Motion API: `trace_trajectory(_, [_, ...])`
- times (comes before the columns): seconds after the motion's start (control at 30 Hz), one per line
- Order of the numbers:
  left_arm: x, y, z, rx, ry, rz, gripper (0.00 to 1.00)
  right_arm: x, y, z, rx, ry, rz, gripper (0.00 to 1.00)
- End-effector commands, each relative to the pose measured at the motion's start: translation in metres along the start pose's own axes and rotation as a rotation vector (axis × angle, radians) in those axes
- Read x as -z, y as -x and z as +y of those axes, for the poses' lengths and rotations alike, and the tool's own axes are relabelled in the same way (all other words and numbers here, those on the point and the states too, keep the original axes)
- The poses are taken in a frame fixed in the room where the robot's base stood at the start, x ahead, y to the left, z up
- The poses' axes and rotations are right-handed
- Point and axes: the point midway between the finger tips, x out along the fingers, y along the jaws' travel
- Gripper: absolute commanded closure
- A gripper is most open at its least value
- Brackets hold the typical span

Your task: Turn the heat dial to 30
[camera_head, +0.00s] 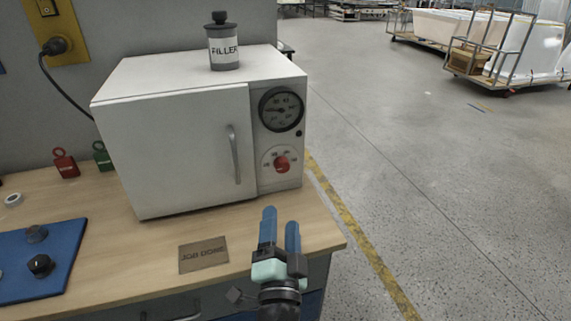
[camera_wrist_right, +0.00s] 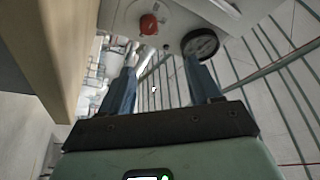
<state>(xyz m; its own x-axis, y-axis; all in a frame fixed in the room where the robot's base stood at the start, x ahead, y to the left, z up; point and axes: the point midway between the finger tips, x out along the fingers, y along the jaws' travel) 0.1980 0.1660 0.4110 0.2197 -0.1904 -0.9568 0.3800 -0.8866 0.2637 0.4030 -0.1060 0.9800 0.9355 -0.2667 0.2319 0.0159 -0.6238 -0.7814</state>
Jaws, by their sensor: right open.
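The heat dial (camera_head: 282,164) is a red knob on a pale scale plate, low on the right panel of a white oven (camera_head: 180,140). The number it points to is too small to read. A round black gauge (camera_head: 281,109) sits above it. My right gripper (camera_head: 281,218) is open and empty, in front of and below the dial, apart from it, over the table's right front corner. In the right wrist view the red dial (camera_wrist_right: 149,25) shows ahead, beyond the two blue fingers (camera_wrist_right: 160,85), with the gauge (camera_wrist_right: 200,44) to its right. My left gripper is not in view.
A filler canister (camera_head: 224,45) stands on the oven. A "JOB DONE" plate (camera_head: 203,255) lies on the wooden table (camera_head: 120,245), left of my gripper. A blue mat (camera_head: 40,262) with dark knobs lies at left. Red (camera_head: 65,163) and green (camera_head: 103,156) tags stand behind. Open floor lies right.

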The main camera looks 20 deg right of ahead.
Motion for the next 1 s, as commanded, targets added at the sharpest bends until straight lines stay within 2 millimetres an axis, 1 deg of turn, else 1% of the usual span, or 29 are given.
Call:
trace_trajectory(0.13, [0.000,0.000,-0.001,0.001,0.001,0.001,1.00,0.001,-0.002,-0.001,0.002,-0.004,0.005,0.37])
trace_trajectory(0.27, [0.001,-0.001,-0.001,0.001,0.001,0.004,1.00,-0.001,-0.016,0.003,-0.002,-0.003,0.005,0.37])
trace_trajectory(0.37, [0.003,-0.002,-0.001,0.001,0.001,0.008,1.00,-0.003,-0.033,0.007,-0.002,-0.002,0.006,0.37])
trace_trajectory(0.7, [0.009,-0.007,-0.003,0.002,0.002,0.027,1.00,-0.015,-0.105,0.021,-0.001,-0.001,0.004,0.37])
trace_trajectory(0.8, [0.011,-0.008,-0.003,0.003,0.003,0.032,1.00,-0.017,-0.122,0.025,-0.001,-0.001,0.004,0.37])
trace_trajectory(0.9, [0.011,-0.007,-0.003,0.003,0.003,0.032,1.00,-0.016,-0.134,0.023,0.001,-0.002,0.003,0.37])
trace_trajectory(1.0, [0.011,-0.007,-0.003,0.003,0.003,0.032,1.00,-0.016,-0.142,0.023,0.001,-0.002,0.002,0.37])
